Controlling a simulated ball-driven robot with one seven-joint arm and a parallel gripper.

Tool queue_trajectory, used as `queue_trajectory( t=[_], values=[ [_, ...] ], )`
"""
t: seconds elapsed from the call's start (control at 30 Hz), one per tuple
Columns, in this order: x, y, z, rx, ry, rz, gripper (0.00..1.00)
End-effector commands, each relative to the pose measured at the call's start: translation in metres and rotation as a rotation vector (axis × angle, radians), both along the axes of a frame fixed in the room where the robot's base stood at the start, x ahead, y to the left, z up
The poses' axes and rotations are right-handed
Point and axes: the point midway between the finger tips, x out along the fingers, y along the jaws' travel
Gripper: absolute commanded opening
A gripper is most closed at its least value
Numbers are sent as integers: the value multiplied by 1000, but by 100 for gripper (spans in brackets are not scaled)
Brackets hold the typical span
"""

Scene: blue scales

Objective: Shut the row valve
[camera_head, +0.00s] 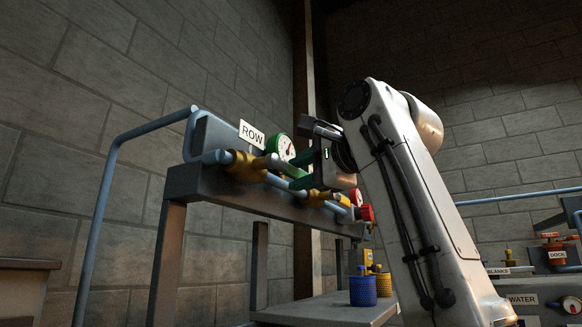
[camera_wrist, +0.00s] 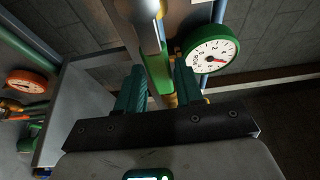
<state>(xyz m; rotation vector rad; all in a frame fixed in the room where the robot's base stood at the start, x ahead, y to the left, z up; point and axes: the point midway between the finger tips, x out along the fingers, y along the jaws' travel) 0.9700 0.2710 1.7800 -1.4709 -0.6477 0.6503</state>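The white ROW sign (camera_head: 251,134) stands on the pipe rack beside a green-rimmed gauge (camera_head: 282,147). The gauge also shows large in the wrist view (camera_wrist: 211,52). A yellow valve body (camera_head: 245,166) sits on the blue pipe below the sign. My gripper (camera_head: 291,171) is at the rack, just right of this valve and below the gauge. In the wrist view, my gripper's two teal fingers (camera_wrist: 158,88) stand apart on either side of a green lever (camera_wrist: 157,72). A gap shows beside the lever; I cannot tell whether a finger touches it.
Further along the rack are another yellow valve (camera_head: 318,197), a red-rimmed gauge (camera_head: 356,197) and a red fitting (camera_head: 367,213). A blue canister (camera_head: 362,288) stands on the low table (camera_head: 325,309). The blue rail (camera_head: 103,200) bounds the rack at left.

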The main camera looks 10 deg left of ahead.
Motion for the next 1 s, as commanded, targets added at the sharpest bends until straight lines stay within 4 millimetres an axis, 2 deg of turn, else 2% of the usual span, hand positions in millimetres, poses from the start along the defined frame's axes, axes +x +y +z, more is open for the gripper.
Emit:
queue_trajectory(
  t=[0.1,0.23,0.63,1.0],
  values=[
    [12,13,3,-2,2,1,36],
    [20,22,2,0,1,0,36],
    [24,26,-1,0,0,-1,35],
    [24,26,-1,-1,-1,-1,0]
  ],
)
